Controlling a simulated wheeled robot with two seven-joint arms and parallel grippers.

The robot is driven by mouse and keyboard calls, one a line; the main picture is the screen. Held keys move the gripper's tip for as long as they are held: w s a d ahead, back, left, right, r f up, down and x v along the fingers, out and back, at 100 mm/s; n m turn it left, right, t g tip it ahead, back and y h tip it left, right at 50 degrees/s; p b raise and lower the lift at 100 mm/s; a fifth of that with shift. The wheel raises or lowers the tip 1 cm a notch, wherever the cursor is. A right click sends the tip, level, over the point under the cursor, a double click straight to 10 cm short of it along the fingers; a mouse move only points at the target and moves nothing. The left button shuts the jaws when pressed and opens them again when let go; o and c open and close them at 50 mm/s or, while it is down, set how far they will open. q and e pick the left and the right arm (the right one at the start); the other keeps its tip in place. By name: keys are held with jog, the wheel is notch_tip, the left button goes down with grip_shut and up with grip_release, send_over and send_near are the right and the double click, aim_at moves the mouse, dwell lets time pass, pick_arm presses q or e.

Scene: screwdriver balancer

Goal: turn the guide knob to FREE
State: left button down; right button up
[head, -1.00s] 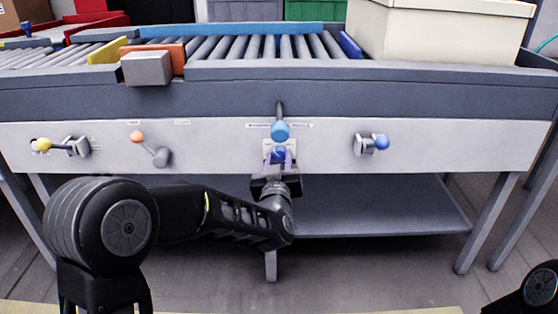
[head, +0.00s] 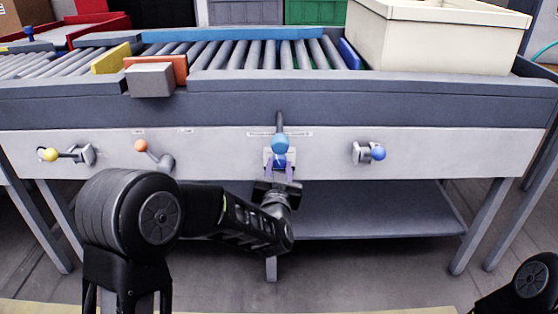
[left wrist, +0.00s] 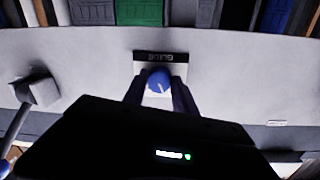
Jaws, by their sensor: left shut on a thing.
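The guide knob (head: 279,162) is a dark blue round knob on a white plate in the middle of the conveyor's front panel. In the left wrist view the knob (left wrist: 159,80) shows as a blue disc with a pale mark. A dark label plate (left wrist: 160,57) with lettering sits beside it. My left gripper (head: 279,169) comes up from below and is shut on the knob, one finger on each side. The gripper body hides part of the wrist view. I cannot read which setting the mark points at. My right gripper is not in view.
A lever with a light blue ball (head: 280,144) hangs just above the knob, close to my left gripper. Orange (head: 141,146) and yellow (head: 50,154) ball levers are to the left, a blue-ended one (head: 377,153) to the right. A cream bin (head: 440,45) stands on top.

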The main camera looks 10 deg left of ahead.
pick_arm(q)
jog(key=m+p, duration=0.7)
jog(key=m, duration=0.1)
jog(key=shift+r+y+p, duration=0.3)
jog(key=shift+r+p, duration=0.05)
jog(key=shift+r, duration=0.05)
jog(key=m+p, duration=0.3)
jog(key=shift+m+g, duration=0.3)
jog(key=shift+m, duration=0.1)
jog(key=shift+f+m+p, duration=0.15)
jog(key=shift+m+p, duration=0.25)
jog(key=shift+m, duration=0.1)
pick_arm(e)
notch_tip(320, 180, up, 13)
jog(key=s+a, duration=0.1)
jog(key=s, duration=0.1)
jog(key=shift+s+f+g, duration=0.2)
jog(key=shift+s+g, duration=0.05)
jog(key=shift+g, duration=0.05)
pick_arm(q)
jog(key=c, duration=1)
grip_release()
jog(key=shift+f, duration=0.1)
jog(key=shift+s, duration=0.1)
